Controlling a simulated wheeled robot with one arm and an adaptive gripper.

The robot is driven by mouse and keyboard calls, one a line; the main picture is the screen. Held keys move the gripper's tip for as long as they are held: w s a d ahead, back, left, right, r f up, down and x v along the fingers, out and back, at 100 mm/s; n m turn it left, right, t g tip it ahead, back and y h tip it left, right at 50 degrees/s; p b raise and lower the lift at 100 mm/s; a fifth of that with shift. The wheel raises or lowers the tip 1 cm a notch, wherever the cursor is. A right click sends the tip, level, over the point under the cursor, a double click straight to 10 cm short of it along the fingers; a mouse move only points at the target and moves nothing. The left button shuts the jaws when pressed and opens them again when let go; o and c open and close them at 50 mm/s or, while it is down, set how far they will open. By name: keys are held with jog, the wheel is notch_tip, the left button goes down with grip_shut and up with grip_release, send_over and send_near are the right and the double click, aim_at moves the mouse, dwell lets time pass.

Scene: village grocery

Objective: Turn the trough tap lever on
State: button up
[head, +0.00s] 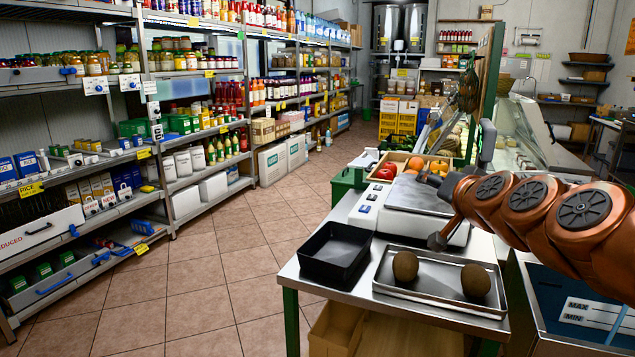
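A steel-edged trough (526,300) with a blue inside is at the lower right of the head view, cut off by the frame. A white MAX/MIN level label (597,315) shows in it. I cannot make out the trough's tap or its lever; my copper-coloured arm crosses the area above the trough and may hide them. My arm comes in from the right and reaches left over the counter. My gripper (444,190), at its far end, is small and dark near the scale. Its fingers are too unclear to tell open from shut.
A steel counter (345,294) stands left of the trough. It bears a black tray (336,252), a metal tray (430,299) with two brown round items, a scale (417,197) and a produce crate (456,161). Stocked shelves line the left; the tiled floor (215,265) between is clear.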

jog(key=s+a+f+n+g+y+p, duration=0.1)
jog(key=s+a+f+n+g+p, duration=0.25)
jog(key=s+a+p, duration=0.35)
jog(key=s+a+f+n+g+y+p, duration=0.1)
jog(key=s+a+f+n+g+p, duration=0.15)
jog(key=s+a+g, duration=0.45)
jog(key=s+d+g+h+p, duration=0.1)
jog(key=s+d+g+p, duration=0.1)
jog(key=s, duration=0.7)
jog(key=s+d+f+g+h+p, duration=0.1)
jog(key=s+p, duration=0.3)
jog(key=s, duration=0.5)
jog(key=s+d+g+p, duration=0.2)
jog(key=s+d+g, duration=0.1)
jog(key=s, duration=0.5)
jog(key=shift+s+d+f+g+h+p, duration=0.35)
jog(key=shift+s+h+p, duration=0.05)
jog(key=shift+d+m, duration=0.15)
jog(key=shift+m, duration=0.15)
